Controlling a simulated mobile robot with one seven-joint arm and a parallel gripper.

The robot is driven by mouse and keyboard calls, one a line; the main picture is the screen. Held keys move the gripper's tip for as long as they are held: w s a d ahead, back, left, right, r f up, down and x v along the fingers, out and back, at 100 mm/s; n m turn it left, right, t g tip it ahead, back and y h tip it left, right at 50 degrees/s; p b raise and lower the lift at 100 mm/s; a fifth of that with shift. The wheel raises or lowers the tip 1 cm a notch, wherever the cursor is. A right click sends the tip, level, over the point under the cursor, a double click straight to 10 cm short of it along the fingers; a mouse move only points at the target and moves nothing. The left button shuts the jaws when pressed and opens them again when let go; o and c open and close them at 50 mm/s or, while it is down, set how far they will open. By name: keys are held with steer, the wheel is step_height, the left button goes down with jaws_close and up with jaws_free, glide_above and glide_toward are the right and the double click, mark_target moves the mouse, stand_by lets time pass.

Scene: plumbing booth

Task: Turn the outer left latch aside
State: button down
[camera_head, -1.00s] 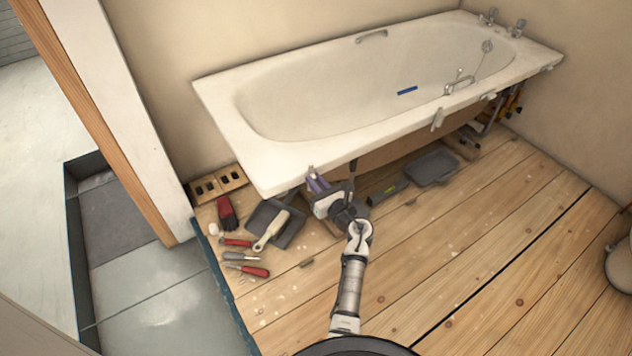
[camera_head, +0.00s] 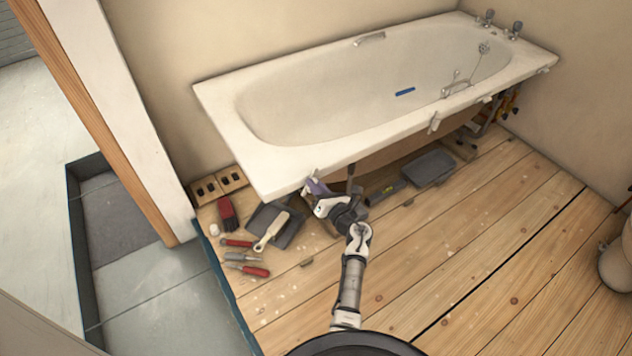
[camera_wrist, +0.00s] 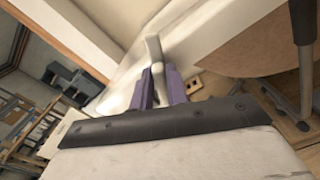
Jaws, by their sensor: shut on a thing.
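The outer left latch is a pale, slim piece under the bath's front rim; in the wrist view its stem (camera_wrist: 154,50) stands up between my fingers. My gripper (camera_head: 316,186) is at the left part of the rim, and its purple fingers (camera_wrist: 160,88) are closed around the latch. The lower part of the latch is hidden between the fingers. In the head view my gripper mostly covers this latch, so its exact angle is hard to tell. The white bath (camera_head: 225,120) stands along the wall.
Another latch (camera_head: 434,123) hangs farther right on the rim. A grey tray (camera_head: 429,168) lies to the right. The floorboards in front are clear.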

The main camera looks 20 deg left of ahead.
steer(key=shift+w+d+f+m+p, duration=0.15)
steer(key=shift+m+p, duration=0.9)
steer(key=shift+m, duration=1)
steer(key=shift+w+a+f+m+p, duration=0.1)
steer(key=shift+m+p, duration=1)
steer(key=shift+m, duration=0.9)
steer(key=shift+w+d+f+m+p, duration=0.15)
steer(key=shift+m+p, duration=0.9)
steer(key=shift+m, duration=1)
steer(key=shift+s, duration=0.1)
steer(key=c, duration=1.4)
jaws_free()
steer(key=shift+a, duration=0.1)
steer(key=shift+f, duration=0.1)
steer(key=v, duration=1.4)
